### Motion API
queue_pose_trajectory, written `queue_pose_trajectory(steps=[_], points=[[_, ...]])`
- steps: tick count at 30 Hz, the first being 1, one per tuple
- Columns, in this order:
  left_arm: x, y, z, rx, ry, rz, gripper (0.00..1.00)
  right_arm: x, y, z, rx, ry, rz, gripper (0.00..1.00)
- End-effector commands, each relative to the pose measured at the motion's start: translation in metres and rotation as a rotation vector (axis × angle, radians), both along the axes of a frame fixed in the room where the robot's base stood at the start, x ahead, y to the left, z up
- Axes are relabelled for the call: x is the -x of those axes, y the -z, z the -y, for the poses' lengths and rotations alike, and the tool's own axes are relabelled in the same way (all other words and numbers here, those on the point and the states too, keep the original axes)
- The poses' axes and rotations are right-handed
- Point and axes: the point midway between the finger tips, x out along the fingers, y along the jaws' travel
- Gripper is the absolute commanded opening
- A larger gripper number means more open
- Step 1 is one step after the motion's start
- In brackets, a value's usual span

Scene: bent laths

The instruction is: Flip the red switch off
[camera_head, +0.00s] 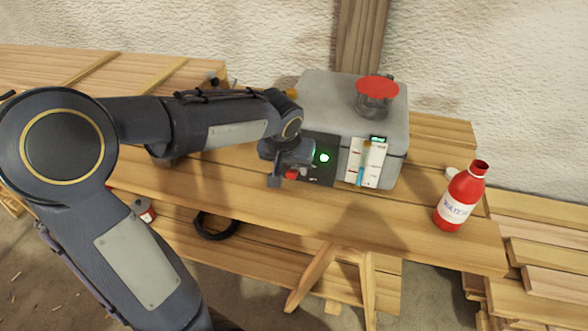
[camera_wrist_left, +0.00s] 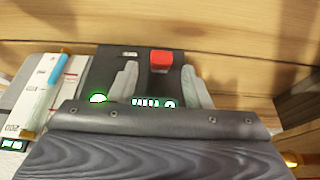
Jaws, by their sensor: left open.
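The red switch (camera_head: 292,174) sits low on the black panel (camera_head: 322,172) on the front of a grey box (camera_head: 335,105). It also shows in the left wrist view as a red block (camera_wrist_left: 161,60). A round green light (camera_head: 324,157) glows on the panel. My left gripper (camera_head: 277,180) is at the left part of the panel, right by the switch. In the left wrist view its two grey fingers (camera_wrist_left: 160,74) are apart, with the red switch between their tips. I cannot tell whether they touch it. My right gripper is not in view.
A white gauge (camera_head: 376,163) with a blue marker is beside the panel. A red-topped fitting (camera_head: 377,88) stands on the box. A red bottle (camera_head: 461,197) stands at the right of the wooden bench (camera_head: 405,232). Boards (camera_head: 540,250) are stacked at the right.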

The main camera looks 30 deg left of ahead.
Motion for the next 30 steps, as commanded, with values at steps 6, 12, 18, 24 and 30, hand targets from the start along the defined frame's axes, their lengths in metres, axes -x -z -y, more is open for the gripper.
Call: queue_pose_trajectory(steps=[6, 12, 18, 24, 30], points=[[-0.007, 0.018, -0.002, 0.000, 0.000, 0.000, 0.44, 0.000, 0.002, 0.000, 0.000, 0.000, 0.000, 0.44], [-0.007, 0.018, -0.002, 0.001, -0.001, 0.001, 0.44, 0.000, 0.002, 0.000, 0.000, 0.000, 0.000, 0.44], [-0.007, 0.018, -0.002, 0.001, -0.001, 0.001, 0.27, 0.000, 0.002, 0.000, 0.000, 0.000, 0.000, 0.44], [-0.007, 0.018, -0.002, 0.001, -0.001, 0.001, 0.00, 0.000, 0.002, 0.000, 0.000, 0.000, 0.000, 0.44], [-0.007, 0.020, -0.002, -0.001, 0.000, 0.010, 0.00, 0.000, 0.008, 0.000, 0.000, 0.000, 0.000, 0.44]])
